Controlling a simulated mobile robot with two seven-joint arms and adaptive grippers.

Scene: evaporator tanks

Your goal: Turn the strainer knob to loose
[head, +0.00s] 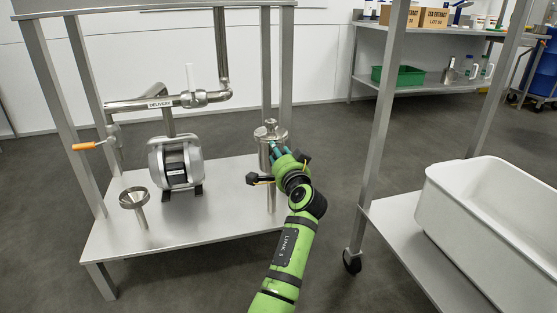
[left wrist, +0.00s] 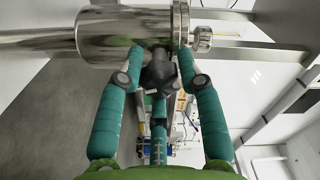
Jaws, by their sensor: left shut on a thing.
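The strainer is an upright stainless steel cylinder (head: 265,150) with a clamped lid on top, at the right end of the metal stand. In the left wrist view its shiny body (left wrist: 105,38) lies across the top, with the flange at its right end. My left gripper (head: 277,155) reaches the strainer's near side. In the left wrist view its teal fingers (left wrist: 160,62) are closed around a dark knob (left wrist: 158,76) at the strainer's side. The fingers hide part of the knob, and I can read no marking on it. My right gripper is not in view.
A pump (head: 176,162), a steel funnel (head: 134,198) and a pipe labelled DELIVERY (head: 160,103) with an orange handle (head: 84,146) are left of the strainer. A wheeled rack with a white tub (head: 440,205) stands at the right. Open floor lies between the stand and rack.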

